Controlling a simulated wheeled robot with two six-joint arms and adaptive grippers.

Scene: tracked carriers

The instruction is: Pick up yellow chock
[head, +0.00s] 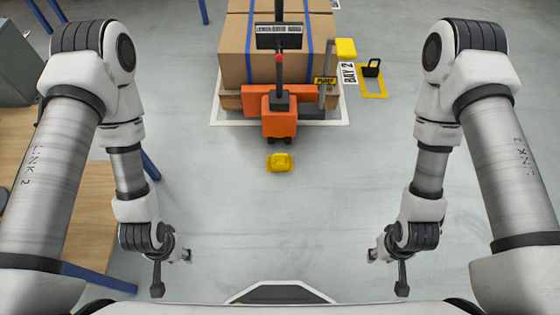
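A small yellow block that looks like the yellow chock (279,162) lies on the grey floor, just in front of the orange pallet truck (280,117). My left gripper (157,286) hangs low at the left, well apart from the chock and nearer to me. My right gripper (402,286) hangs low at the right, also well apart from it. Both grippers show as narrow dark shapes seen from above, and I cannot tell whether their fingers are open or shut. I see nothing held in either.
The truck stands at a pallet of strapped cardboard boxes (238,48) within white floor lines. Another yellow block (346,48) and a black handled object (372,68) are near the "BAY 2" sign. A wooden table (92,215) is at left. The floor between my arms is clear.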

